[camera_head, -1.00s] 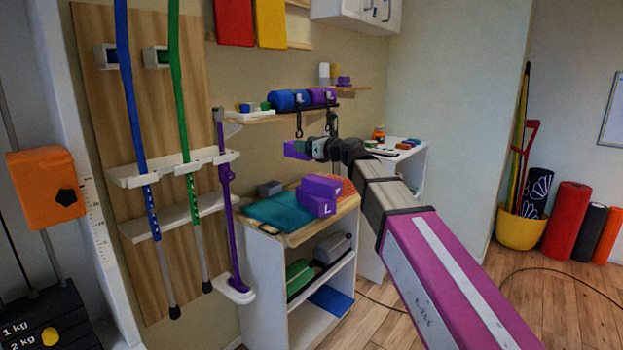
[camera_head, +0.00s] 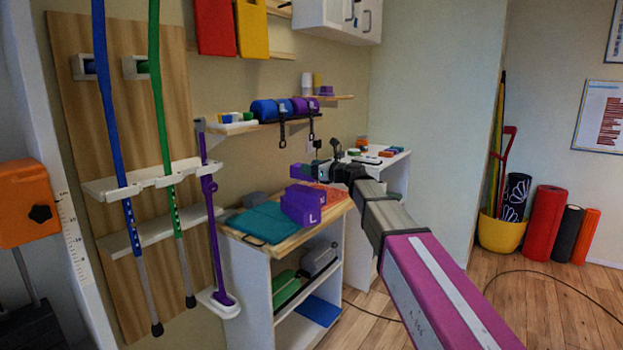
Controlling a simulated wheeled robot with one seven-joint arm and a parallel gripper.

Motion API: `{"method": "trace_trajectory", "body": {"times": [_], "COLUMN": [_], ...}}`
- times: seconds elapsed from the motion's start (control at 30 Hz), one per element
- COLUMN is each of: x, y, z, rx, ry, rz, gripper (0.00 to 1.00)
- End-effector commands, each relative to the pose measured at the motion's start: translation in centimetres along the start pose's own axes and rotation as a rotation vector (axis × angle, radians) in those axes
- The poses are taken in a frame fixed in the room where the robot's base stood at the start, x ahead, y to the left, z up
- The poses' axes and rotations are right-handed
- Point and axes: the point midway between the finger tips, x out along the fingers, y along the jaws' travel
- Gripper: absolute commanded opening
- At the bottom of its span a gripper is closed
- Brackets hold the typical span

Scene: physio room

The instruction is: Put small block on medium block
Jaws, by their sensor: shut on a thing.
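My gripper (camera_head: 312,171) is shut on a small purple block (camera_head: 296,171) and holds it in the air. Below it in the picture, a large purple block marked L (camera_head: 312,217) lies on the wooden top of a white shelf unit (camera_head: 333,216). A second purple block, the medium one (camera_head: 308,193), rests on the large block. The held block appears just above the medium block's upper left edge, with a small gap in the picture. Their separation in depth is hard to tell. My gripper's fingers are small and partly hidden.
A wall shelf with blue and purple rolls (camera_head: 285,109) hangs above. A white cabinet (camera_head: 394,175) stands beyond my arm.

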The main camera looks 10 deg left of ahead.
Motion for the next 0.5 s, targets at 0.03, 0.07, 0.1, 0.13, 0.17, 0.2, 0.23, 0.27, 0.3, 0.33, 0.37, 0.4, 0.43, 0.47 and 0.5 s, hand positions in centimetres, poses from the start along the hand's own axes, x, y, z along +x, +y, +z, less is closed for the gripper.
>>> {"method": "trace_trajectory", "body": {"times": [0.03,0.07,0.1,0.13,0.17,0.2,0.23,0.27,0.3,0.33,0.37,0.4,0.43,0.47,0.5], "x": [0.0,0.0,0.0,0.0,0.0,0.0,0.0,0.0,0.0,0.0,0.0,0.0,0.0,0.0,0.0], "y": [0.0,0.1,0.1,0.1,0.1,0.1,0.1,0.1,0.1,0.1,0.0,0.0,0.0,0.0,0.0], "z": [-0.5,-0.8,-1.4,-1.9,-2.2,-2.8,-3.1,-3.4,-3.6,-3.7,-3.7,-3.7,-3.7,-3.7,-3.6], "rx": [0.002,0.002,0.002,0.002,0.002,0.002,0.002,0.002,0.001,0.001,0.001,0.001,0.001,0.000,0.000], "ry": [0.001,0.001,0.001,0.002,0.002,0.002,0.001,0.001,0.001,0.001,0.000,0.000,0.000,0.000,0.000], "rz": [0.000,0.000,0.000,0.000,0.000,0.000,0.000,0.000,0.000,0.000,-0.001,-0.001,-0.001,-0.001,-0.001], "gripper": [0.36,0.36,0.36,0.36,0.36,0.36,0.36,0.36,0.36,0.36,0.36,0.36,0.36,0.36,0.36]}}
